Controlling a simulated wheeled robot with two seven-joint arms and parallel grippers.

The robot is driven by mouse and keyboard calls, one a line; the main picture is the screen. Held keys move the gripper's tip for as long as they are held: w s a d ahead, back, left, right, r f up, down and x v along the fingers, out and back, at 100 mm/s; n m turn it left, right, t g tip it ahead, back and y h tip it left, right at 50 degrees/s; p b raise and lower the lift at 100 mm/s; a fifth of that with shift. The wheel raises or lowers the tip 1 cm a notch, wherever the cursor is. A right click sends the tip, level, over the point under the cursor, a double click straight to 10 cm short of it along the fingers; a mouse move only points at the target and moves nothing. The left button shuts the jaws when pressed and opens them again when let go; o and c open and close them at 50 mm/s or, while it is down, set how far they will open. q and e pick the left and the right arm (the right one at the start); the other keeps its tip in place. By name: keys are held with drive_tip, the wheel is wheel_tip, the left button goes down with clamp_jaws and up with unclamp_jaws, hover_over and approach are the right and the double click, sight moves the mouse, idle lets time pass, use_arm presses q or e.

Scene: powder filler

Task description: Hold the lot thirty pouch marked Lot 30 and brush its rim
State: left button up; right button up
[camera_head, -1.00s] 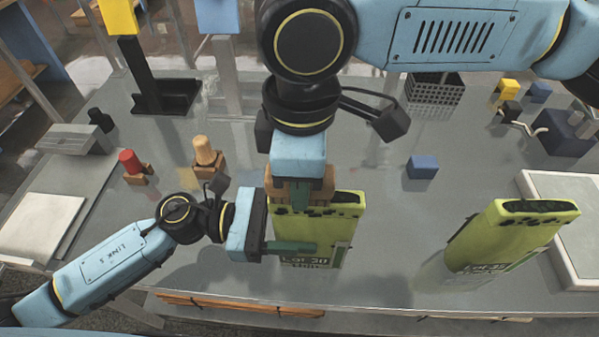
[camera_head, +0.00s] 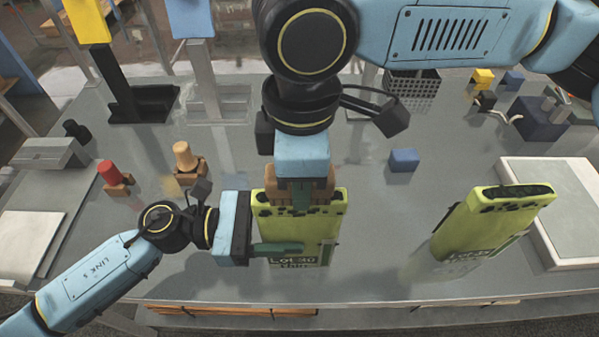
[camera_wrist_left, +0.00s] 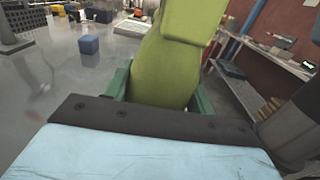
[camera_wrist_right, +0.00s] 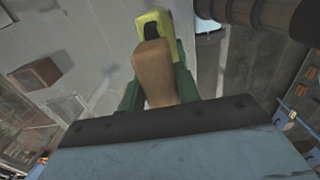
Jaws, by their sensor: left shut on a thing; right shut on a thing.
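The yellow-green pouch marked Lot 30 (camera_head: 325,225) stands upright near the front middle of the table, with dark specks along its top rim. My left gripper (camera_head: 290,250) is shut on its lower body from the left; the pouch fills the jaws in the left wrist view (camera_wrist_left: 165,75). My right gripper (camera_head: 301,195) hangs over the pouch's top, shut on a brown wooden brush handle (camera_wrist_right: 153,72). The brush's lower end is hidden in the head view, so I cannot tell whether it touches the rim. The pouch's top opening shows beyond it in the right wrist view (camera_wrist_right: 155,27).
A second yellow-green pouch (camera_head: 485,225) stands to the right, beside a white-edged tray (camera_head: 575,262). A blue block (camera_head: 404,160) lies behind. Red-topped (camera_head: 109,175) and tan-topped (camera_head: 184,158) pieces stand at left. The table between the pouches is clear.

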sight(334, 178)
drive_tip(key=shift+d, duration=0.1)
drive_tip(key=shift+d+f, duration=0.1)
drive_tip(key=shift+d, duration=0.9)
drive_tip(key=shift+d, duration=0.1)
drive_tip(key=shift+d, duration=0.1)
drive_tip(key=shift+d, duration=0.95)
drive_tip(key=shift+a, duration=0.2)
drive_tip(key=shift+a, duration=0.95)
drive_tip(key=shift+a, duration=0.1)
